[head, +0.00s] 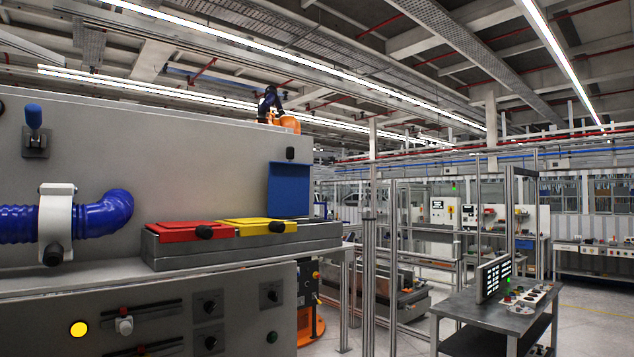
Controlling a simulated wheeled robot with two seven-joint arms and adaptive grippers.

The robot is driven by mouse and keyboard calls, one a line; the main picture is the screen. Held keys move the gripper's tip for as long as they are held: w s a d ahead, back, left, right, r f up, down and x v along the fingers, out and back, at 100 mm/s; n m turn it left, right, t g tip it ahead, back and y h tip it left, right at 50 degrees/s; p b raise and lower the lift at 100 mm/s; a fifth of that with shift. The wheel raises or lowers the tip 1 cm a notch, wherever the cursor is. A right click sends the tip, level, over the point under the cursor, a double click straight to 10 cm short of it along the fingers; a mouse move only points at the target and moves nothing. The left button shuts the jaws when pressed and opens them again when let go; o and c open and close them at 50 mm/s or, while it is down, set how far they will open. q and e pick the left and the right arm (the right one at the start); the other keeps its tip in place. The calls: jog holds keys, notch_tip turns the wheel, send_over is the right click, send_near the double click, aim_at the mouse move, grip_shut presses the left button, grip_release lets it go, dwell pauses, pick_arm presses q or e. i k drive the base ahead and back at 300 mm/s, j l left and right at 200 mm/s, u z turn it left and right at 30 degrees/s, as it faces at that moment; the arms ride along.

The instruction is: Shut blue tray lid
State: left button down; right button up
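The blue tray lid (288,190) stands upright, open, at the right end of the grey tray block (240,250). A black knob (290,154) sits at its top edge. The red lid (190,231) and the yellow lid (258,226) lie flat on the same block, to the left of the blue one. Each has a black knob at its front edge. Neither of my grippers shows in the head view.
A blue hose (65,220) in a white clamp (56,225) is left of the tray block. Knobs and a lit yellow button (78,329) are on the panel below. A metal table with a screen (494,278) stands at right. Metal posts (369,230) stand between.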

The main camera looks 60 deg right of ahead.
aim_at(288, 182)
jog(key=i+l+z, duration=0.1)
jog(key=l+z, duration=0.15)
jog(key=z, duration=0.25)
jog(key=i+l+z, duration=0.1)
jog(key=l+z, duration=0.15)
jog(key=z, duration=0.25)
jog(key=i+l+z, duration=0.15)
jog(key=z, duration=0.3)
